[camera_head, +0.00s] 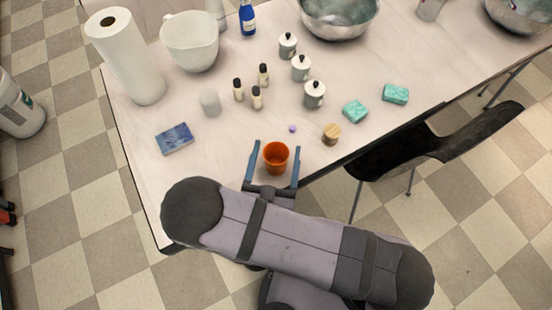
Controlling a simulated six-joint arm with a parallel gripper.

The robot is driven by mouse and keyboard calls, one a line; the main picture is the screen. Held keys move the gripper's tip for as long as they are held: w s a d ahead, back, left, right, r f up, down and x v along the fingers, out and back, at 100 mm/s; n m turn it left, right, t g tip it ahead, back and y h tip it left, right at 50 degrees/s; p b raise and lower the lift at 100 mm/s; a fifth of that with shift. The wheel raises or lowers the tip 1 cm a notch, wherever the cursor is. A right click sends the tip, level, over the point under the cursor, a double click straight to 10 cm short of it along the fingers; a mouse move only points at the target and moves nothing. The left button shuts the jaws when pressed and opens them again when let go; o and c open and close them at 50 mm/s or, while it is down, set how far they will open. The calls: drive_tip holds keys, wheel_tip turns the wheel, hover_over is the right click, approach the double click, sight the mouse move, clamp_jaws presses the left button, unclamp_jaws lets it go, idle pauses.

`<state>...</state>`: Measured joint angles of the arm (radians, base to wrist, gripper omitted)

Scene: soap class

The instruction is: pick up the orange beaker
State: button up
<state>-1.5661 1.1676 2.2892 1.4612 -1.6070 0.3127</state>
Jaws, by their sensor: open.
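The orange beaker (276,159) stands upright near the front edge of the table, its open top facing up. My gripper (275,152) is open, with one blue finger to the left of the beaker and the other to its right. The beaker sits between the fingers, with a visible gap on both sides. I cannot tell the height of the fingers against the beaker. My arm covers the table edge just below the beaker.
A small purple item (292,128) and a wooden round piece (331,134) lie close behind and right of the beaker. A blue packet (174,139) lies left, green soaps (355,111) right. Several small bottles (239,90) stand farther back. A black chair (430,145) stands at the front edge.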

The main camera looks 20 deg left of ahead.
drive_tip(key=shift+c, duration=0.3)
drive_tip(key=c, duration=1.1)
drive_tip(key=shift+r, duration=0.1)
drive_tip(key=shift+r, duration=4.9)
